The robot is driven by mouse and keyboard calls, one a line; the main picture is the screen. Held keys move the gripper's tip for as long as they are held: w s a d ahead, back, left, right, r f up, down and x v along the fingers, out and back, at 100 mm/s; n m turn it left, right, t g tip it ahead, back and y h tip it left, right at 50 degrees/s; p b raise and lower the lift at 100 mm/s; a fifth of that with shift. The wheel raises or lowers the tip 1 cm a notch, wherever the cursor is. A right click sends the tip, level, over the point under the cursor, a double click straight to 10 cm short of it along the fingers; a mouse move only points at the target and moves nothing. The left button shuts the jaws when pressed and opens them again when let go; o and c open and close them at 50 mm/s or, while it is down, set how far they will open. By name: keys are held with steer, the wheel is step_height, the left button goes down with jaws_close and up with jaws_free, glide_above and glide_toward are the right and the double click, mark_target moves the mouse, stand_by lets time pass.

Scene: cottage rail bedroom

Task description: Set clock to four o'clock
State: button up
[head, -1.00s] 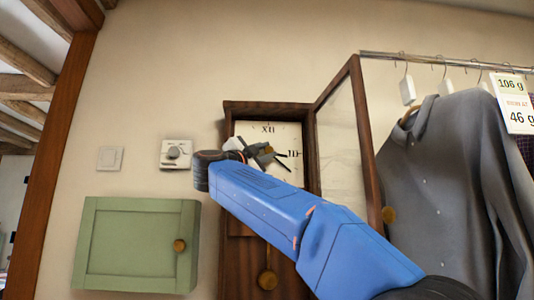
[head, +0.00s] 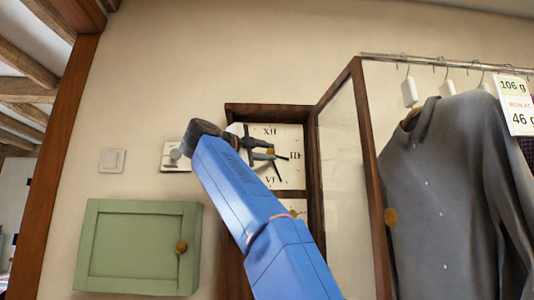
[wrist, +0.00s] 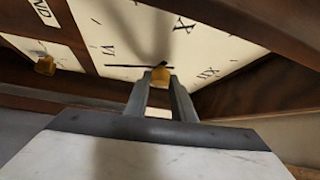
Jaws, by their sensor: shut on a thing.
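The clock (head: 228,110) hangs on the wall in a tall dark wood case. Its pale face (head: 293,136) has Roman numerals. In the head view a longer black hand (head: 277,172) points down and slightly right, between V and VI, and a shorter hand (head: 283,157) points just below III. My gripper (head: 270,154) reaches in from the left, shut on the brass knob (wrist: 160,75) at the face's centre. In the wrist view the knob sits between the fingertips and one black hand (wrist: 125,66) lies near VI. My gripper hides part of the face.
The glazed clock door (head: 340,180) stands open at right. A lower pale panel (wrist: 30,46) carries a second brass knob (wrist: 45,65). A grey shirt (head: 440,190) hangs on a rail (head: 430,61) farther right. A green cabinet (head: 135,245) and a dial (head: 172,158) are at left.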

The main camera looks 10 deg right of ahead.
stand_by(0.8)
steer(key=o, duration=1.1)
steer(key=shift+d, duration=0.1)
steer(key=shift+c, duration=0.2)
steer(key=v, duration=1.7)
steer(key=shift+a, duration=0.25)
steer(key=shift+s+r, duration=0.15)
